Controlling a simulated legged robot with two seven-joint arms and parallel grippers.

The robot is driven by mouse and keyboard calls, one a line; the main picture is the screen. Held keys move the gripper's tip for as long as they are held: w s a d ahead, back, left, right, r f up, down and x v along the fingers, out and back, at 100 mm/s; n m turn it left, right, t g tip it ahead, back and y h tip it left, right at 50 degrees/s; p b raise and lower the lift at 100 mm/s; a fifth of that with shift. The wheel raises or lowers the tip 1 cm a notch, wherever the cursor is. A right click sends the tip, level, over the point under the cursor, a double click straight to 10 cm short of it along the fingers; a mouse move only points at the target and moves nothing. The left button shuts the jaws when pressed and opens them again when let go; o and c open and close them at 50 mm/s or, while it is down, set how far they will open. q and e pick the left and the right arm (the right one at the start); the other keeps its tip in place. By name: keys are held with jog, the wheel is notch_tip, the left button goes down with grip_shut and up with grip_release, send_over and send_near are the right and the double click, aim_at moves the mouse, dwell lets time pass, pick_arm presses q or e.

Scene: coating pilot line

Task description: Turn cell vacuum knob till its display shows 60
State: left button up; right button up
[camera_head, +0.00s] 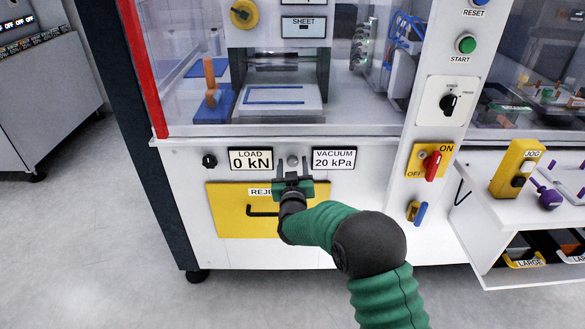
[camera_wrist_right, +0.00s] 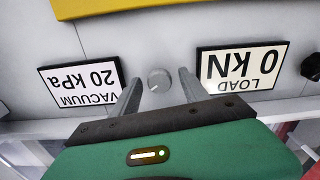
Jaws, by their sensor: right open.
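The vacuum knob (camera_head: 293,160) is a small grey round knob on the white front panel, between the load and vacuum displays. It also shows in the right wrist view (camera_wrist_right: 159,80), with a light index mark. The vacuum display (camera_head: 334,160) reads 20 kPa; it appears upside down in the wrist view (camera_wrist_right: 82,85). My right gripper (camera_head: 292,170) is open in front of the panel, one finger on either side of the knob, with gaps visible between fingers and knob. Contact with the panel cannot be told. My left gripper is not in view.
The load display (camera_head: 250,160) reads 0 kN, with a black knob (camera_head: 209,161) left of it. A yellow reject drawer (camera_head: 228,225) with a black handle lies just below my gripper.

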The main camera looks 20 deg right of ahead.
grip_shut()
dwell(0.5)
